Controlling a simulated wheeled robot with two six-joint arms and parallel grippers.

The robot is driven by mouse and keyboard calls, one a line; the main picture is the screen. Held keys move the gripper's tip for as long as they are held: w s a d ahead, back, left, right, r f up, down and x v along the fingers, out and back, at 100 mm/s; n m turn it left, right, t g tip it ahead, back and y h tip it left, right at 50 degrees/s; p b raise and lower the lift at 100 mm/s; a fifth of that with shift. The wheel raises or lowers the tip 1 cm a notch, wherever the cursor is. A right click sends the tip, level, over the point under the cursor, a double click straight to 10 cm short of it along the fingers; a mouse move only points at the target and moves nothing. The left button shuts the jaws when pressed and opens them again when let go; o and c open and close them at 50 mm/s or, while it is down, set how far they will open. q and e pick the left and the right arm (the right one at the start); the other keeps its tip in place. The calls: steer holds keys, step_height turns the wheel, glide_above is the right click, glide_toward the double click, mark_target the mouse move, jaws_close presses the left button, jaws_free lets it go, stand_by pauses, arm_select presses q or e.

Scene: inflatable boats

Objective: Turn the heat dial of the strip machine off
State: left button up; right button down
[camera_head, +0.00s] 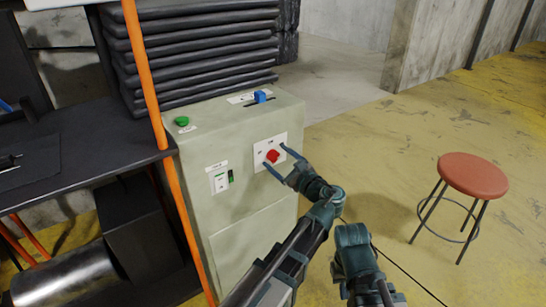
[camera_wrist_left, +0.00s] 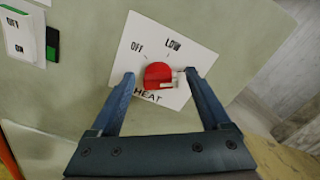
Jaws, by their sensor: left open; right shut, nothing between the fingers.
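The red heat dial (camera_head: 272,156) sits on a white label plate on the front of the pale green strip machine (camera_head: 240,215). In the left wrist view the dial (camera_wrist_left: 156,74) has a pale mark on its right side, pointing right, away from the OFF and LOW labels above it. My left gripper (camera_head: 274,156) is open, with one finger on each side of the dial. It also shows in the left wrist view (camera_wrist_left: 159,75), the right fingertip close to the pale mark; contact cannot be told. My right arm shows at the bottom, but its fingers do not.
The machine also has a green button (camera_head: 182,121), a blue slider (camera_head: 260,96) on top and an ON/OFF switch (camera_head: 220,181). An orange post (camera_head: 150,90) stands in front of its left side. A red stool (camera_head: 473,176) stands right on open yellow floor.

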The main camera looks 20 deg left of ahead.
arm_select(q)
jaws_close()
stand_by(0.3)
steer(key=shift+n, duration=0.4)
steer(key=n, duration=0.4)
steer(key=shift+s+a+n, duration=0.1)
steer(key=shift+n, duration=0.3)
steer(key=n, duration=0.6)
steer(key=shift+s+f, duration=0.1)
steer(key=shift+f, duration=0.05)
steer(key=n, duration=0.6)
steer(key=shift+f+n+b, duration=0.15)
steer(key=shift+n+b, duration=0.15)
steer(key=n, duration=0.5)
steer(key=shift+f+n, duration=0.15)
steer(key=shift+n, duration=0.15)
